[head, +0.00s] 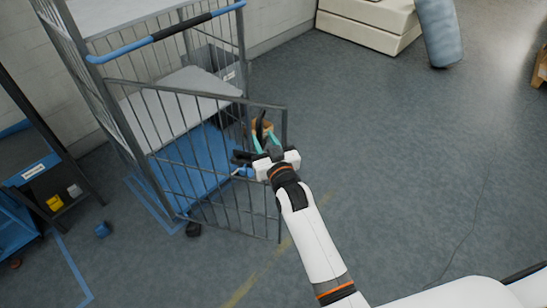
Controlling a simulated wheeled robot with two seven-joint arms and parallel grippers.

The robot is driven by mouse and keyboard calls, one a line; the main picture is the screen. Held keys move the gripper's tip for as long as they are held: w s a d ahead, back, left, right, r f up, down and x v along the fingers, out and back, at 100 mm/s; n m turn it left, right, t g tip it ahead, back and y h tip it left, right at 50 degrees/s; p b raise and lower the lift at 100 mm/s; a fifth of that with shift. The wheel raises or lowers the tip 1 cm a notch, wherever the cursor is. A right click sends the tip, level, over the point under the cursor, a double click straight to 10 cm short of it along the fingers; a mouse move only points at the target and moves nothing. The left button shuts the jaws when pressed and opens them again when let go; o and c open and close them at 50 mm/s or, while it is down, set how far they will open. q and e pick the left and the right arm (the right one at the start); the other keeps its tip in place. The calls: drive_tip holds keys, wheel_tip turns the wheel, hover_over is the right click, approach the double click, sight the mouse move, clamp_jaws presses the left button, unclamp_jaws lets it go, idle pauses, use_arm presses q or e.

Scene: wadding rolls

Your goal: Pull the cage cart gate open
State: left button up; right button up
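The cage cart stands at the upper left, with grey wire walls and a blue push bar (133,48) with a black middle. Its barred gate (196,150) stands ajar. It is joined at the left post, and its free edge (284,175) is swung out from the cart's right post. My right gripper (265,139) is near the upper part of that free edge. My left gripper is not in view.
The cart has a white shelf (180,88) and a blue floor. A dark rack (40,165) with small boxes stands at the left. A white padded block (370,24) and a grey-blue roll (438,32) are at the back.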

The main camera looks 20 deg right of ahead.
drive_tip(key=s+b, duration=0.1)
drive_tip(key=s, duration=0.6)
drive_tip(key=shift+s+d, duration=0.3)
drive_tip(key=shift+d, duration=0.05)
